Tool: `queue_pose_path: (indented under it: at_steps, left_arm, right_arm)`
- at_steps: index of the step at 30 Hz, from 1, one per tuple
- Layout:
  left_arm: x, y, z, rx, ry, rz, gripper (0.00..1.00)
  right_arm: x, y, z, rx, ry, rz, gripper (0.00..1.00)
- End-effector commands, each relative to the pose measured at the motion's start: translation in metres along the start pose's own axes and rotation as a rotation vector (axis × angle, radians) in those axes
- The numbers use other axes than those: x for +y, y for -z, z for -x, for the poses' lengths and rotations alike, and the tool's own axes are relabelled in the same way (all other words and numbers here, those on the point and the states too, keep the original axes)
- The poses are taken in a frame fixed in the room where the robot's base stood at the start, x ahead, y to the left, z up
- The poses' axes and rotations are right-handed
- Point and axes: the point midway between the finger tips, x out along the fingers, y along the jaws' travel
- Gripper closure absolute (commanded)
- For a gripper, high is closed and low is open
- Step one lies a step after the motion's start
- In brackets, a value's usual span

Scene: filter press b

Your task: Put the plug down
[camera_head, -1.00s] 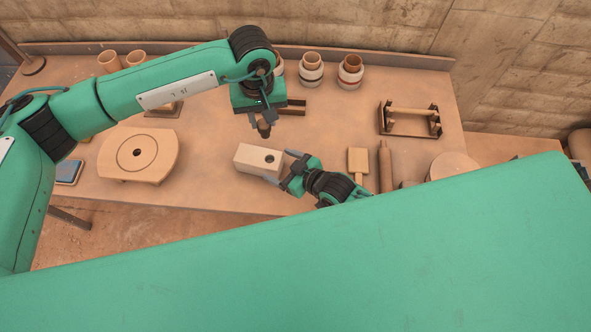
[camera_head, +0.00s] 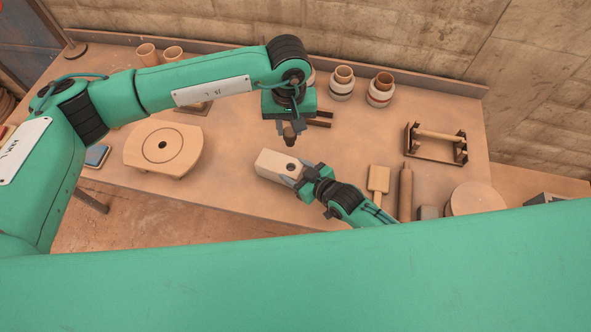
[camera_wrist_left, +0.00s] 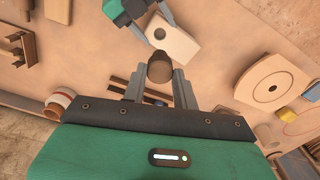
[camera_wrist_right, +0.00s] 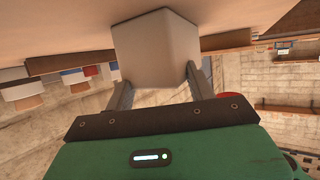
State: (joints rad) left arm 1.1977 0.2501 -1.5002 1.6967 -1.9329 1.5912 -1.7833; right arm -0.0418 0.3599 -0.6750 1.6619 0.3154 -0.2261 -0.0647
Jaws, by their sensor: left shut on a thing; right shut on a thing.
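The plug is a small dark brown cylinder (camera_wrist_left: 160,66) between the fingertips of my left gripper (camera_wrist_left: 160,80), which is shut on it. In the head view the plug (camera_head: 291,140) hangs below my left gripper (camera_head: 291,128), above the table and just beyond the block. The pale box-shaped block (camera_head: 272,163) has a dark round hole in its top. My right gripper (camera_head: 308,180) is shut on the block's near right end. The block also shows in the right wrist view (camera_wrist_right: 160,50) and in the left wrist view (camera_wrist_left: 180,42), where the plug is apart from its hole.
Banded jars (camera_head: 380,90) stand at the back. A roller frame (camera_head: 436,143), a paddle (camera_head: 378,180) and a rolling pin (camera_head: 405,190) are at the right. Table left of the block is clear.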

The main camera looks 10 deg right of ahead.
Motion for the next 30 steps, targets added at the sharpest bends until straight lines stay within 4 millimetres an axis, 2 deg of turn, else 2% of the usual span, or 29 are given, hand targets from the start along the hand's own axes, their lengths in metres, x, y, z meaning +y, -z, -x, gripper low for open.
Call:
queue_pose_path:
  at_steps: [13, 21, 30]
  left_arm:
    - [0.001, -0.001, -0.050, -0.003, 0.000, 0.349, 0.93]
    - [0.000, -0.002, -0.099, -0.003, 0.001, 0.370, 0.93]
    - [0.000, -0.002, -0.127, -0.003, 0.001, 0.368, 0.93]
  right_arm:
    - [0.000, 0.000, 0.000, 0.000, 0.000, 0.000, 0.85]
    - [0.000, 0.000, 0.000, 0.000, -0.001, 0.000, 0.85]
    - [0.000, 0.000, 0.000, 0.000, -0.001, 0.000, 0.85]
